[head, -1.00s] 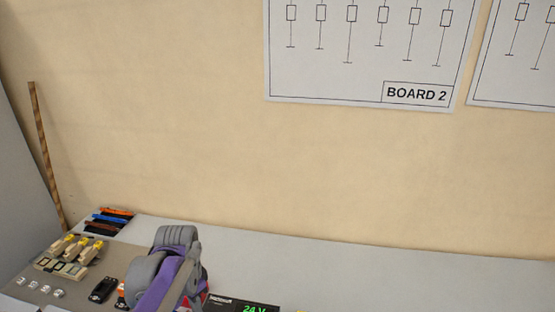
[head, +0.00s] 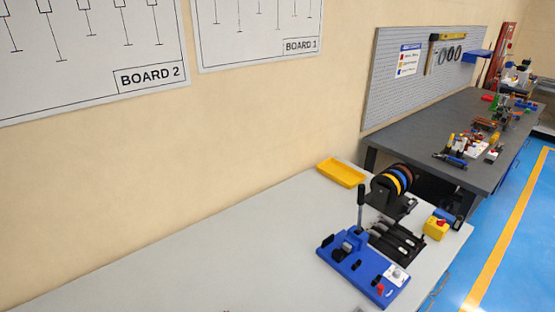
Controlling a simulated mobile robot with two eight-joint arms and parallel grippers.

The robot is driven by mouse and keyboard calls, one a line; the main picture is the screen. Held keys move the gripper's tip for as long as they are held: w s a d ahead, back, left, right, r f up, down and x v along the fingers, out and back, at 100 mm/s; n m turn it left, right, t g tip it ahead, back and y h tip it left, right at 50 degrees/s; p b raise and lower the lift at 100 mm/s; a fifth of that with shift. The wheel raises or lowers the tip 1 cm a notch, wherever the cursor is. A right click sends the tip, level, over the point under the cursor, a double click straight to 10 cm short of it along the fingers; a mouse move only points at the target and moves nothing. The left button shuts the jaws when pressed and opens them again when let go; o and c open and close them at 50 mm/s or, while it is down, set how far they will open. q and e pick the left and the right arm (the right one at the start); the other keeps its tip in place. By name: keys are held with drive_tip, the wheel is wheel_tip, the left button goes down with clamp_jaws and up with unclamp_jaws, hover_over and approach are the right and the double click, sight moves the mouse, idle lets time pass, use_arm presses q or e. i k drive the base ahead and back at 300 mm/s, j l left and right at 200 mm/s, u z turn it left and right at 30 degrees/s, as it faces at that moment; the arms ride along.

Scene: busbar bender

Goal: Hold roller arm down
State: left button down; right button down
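No part that I can surely name as the roller arm stands out at this size. A blue bench device (head: 345,262) lies on the near light grey table, at the lower right of the head view. An upright dark-handled lever (head: 361,208) rises from its back part. Small black parts, a white plate (head: 396,274) and a red knob (head: 380,289) sit on it. Whether any of these is the roller arm, I cannot tell. Neither of my grippers is in view.
The light grey table (head: 230,268) is bare left of the device. Behind the device are black rails (head: 396,243), a rack of coloured spools (head: 394,182), a yellow tray (head: 341,172) and a yellow box with a red button (head: 436,228). A dark workbench (head: 430,130) stands beyond.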

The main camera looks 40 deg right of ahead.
sight(460, 217)
drive_tip(key=k+l, duration=0.4)
drive_tip(key=l+z, duration=0.1)
drive_tip(key=z, duration=2.55)
drive_tip(key=l, duration=0.1)
